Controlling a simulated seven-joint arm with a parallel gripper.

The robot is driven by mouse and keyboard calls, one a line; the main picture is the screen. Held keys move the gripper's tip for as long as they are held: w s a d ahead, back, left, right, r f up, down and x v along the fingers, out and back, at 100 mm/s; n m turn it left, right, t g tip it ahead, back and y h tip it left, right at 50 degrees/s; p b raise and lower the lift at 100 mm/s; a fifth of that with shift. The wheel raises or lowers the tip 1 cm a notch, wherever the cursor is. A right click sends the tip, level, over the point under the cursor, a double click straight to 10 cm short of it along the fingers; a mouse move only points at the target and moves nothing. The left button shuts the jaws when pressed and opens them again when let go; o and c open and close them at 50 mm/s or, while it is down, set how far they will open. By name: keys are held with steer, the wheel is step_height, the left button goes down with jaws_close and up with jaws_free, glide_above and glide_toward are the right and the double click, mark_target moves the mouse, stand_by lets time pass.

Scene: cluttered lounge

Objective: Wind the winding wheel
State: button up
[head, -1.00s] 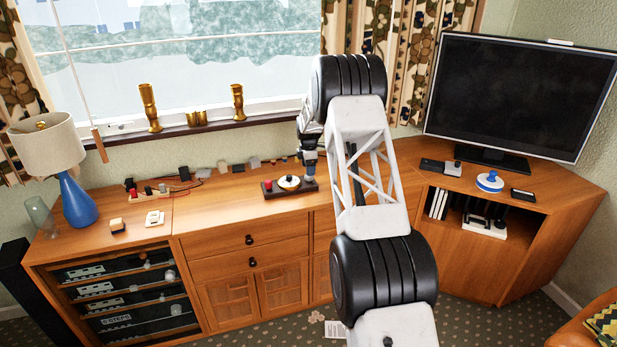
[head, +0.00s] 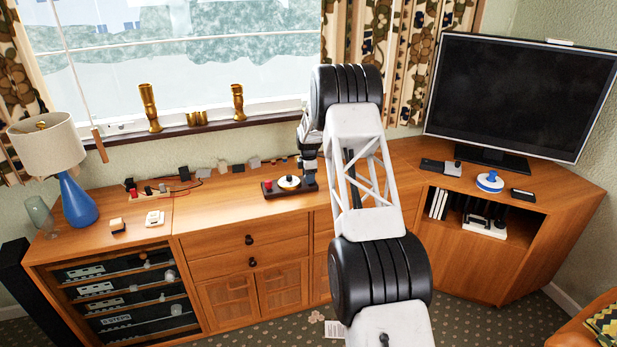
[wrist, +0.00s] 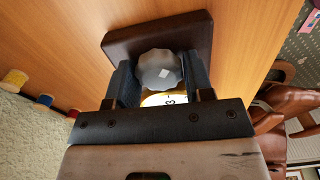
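A small dark box (head: 269,194) lies on the wooden cabinet, with a red knob (head: 267,184) and a round pale dial (head: 289,182) on top. My gripper (head: 309,180) is at its right end. In the wrist view, a grey faceted knob (wrist: 159,70), which I take to be the winding wheel, stands on the dark base (wrist: 190,29). My two dark fingers (wrist: 160,78) are on either side of it, and it fills the gap between them. Part of a yellow-rimmed dial (wrist: 165,99) with a figure shows behind my gripper.
Several small switches and plugs (head: 184,174) line the wall behind the box. A blue lamp (head: 76,199) stands at the left. A television (head: 515,95) and a blue-topped round device (head: 490,181) stand at the right.

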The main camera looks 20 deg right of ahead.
steer(key=c, duration=0.4)
steer(key=shift+c, duration=0.2)
steer(key=shift+w+m, duration=0.1)
steer(key=shift+m, duration=1.5)
steer(key=o, duration=0.9)
steer(key=shift+o, duration=0.2)
